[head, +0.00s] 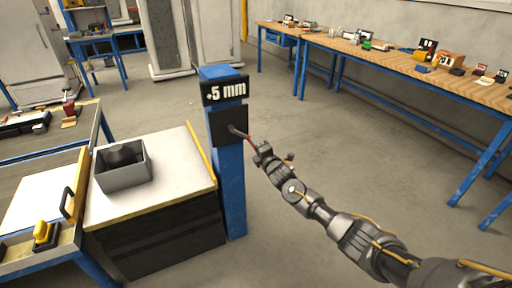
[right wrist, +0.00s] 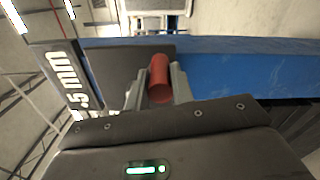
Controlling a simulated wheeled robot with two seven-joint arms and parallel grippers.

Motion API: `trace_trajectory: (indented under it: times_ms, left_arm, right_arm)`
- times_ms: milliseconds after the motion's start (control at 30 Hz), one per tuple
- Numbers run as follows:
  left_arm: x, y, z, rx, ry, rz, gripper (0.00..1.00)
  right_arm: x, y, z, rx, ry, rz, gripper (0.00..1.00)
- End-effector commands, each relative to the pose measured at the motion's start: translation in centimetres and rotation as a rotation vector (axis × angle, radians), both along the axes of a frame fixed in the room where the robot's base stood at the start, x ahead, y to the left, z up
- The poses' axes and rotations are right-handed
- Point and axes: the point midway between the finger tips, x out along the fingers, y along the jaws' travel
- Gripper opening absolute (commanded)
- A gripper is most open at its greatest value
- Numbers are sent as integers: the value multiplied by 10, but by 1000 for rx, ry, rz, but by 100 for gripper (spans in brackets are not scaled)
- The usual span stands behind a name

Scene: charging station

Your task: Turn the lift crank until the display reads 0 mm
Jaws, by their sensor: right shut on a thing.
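A blue post (head: 229,180) stands at the right end of the white-topped bench. Much of the crank arm is hidden there. My left gripper is not in view.
A grey bin (head: 122,175) with a dark round thing in it stands on the white bench top (head: 165,185), left of the post. A long wooden workbench (head: 390,62) with several small items runs along the back right. The floor between is clear.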

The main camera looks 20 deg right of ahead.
Motion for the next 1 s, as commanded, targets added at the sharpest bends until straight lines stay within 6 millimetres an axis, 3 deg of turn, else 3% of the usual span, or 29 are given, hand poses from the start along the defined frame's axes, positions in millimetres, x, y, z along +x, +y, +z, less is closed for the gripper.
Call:
trace_trajectory:
  times_ms: [167, 200, 333, 733, 1000]
  left_arm:
    - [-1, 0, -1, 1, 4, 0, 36]
    - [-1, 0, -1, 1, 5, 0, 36]
    - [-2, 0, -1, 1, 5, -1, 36]
    - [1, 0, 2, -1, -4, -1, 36]
    - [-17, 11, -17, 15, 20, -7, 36]
  right_arm:
    - [2, -3, 7, 5, -11, -7, 0]
    - [2, -3, 7, 5, -11, -7, 27]
    - [2, -2, 6, 4, -10, -4, 44]
    - [-7, -2, 3, 3, -5, -1, 45]
    - [-54, -9, 3, 3, -4, 0, 45]
